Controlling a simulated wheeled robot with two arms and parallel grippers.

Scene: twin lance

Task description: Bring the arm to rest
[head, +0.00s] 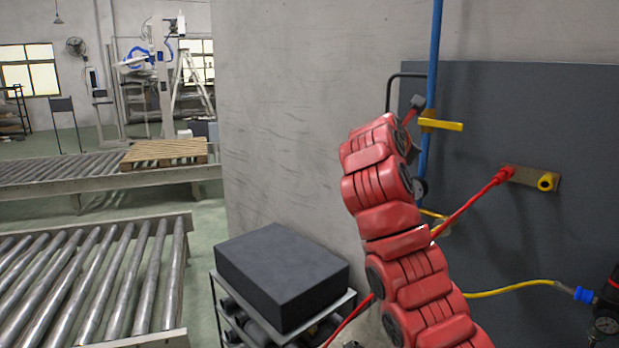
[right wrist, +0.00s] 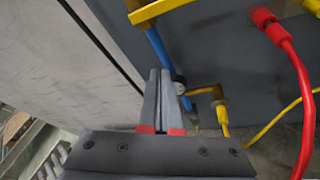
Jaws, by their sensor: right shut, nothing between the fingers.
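My right arm (head: 402,240), red and jointed, rises from the bottom of the head view and bends up in front of the grey wall panel. Its gripper is largely hidden behind the arm there. In the right wrist view my right gripper (right wrist: 165,72) shows two grey fingers pressed together, with nothing between them. The fingertips appear in front of the panel beside the blue pipe (right wrist: 155,47) and the small gauge (right wrist: 178,86); I cannot tell whether they touch anything. My left gripper is in neither view.
A dark box (head: 280,265) sits on a cart beside the arm. Roller conveyors (head: 95,285) stand left.

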